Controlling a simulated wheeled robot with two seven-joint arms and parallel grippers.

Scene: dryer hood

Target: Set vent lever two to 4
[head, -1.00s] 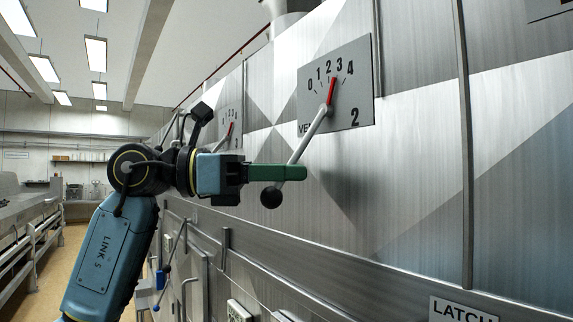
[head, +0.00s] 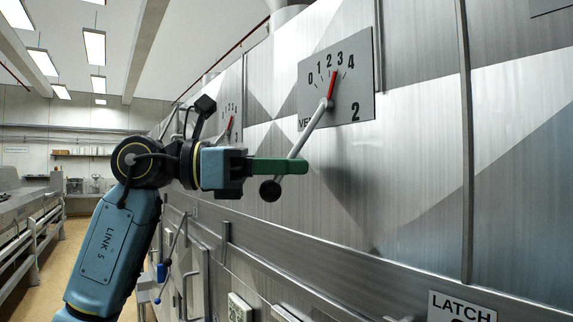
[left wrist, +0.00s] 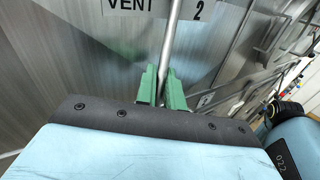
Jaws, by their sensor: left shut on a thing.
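The vent lever two is a grey rod (head: 309,133) with a black ball end (head: 270,190), hanging down and left from a grey dial plate (head: 365,90) marked 0 to 4 with a large 2. Its red pointer (head: 333,84) points up, between the 2 and the 3. My left gripper (head: 283,166), with green fingers, is shut on the rod just above the ball. In the left wrist view the rod (left wrist: 172,40) runs down between the two green fingers (left wrist: 162,88). The fingers hide part of the rod. My right gripper is not in view.
A second dial (head: 229,120) with a red pointer is on the same metal wall, beyond my left arm. A ledge (head: 330,262) and a LATCH label (head: 462,308) lie below. The wall right of the dial is free. An aisle runs along the far left.

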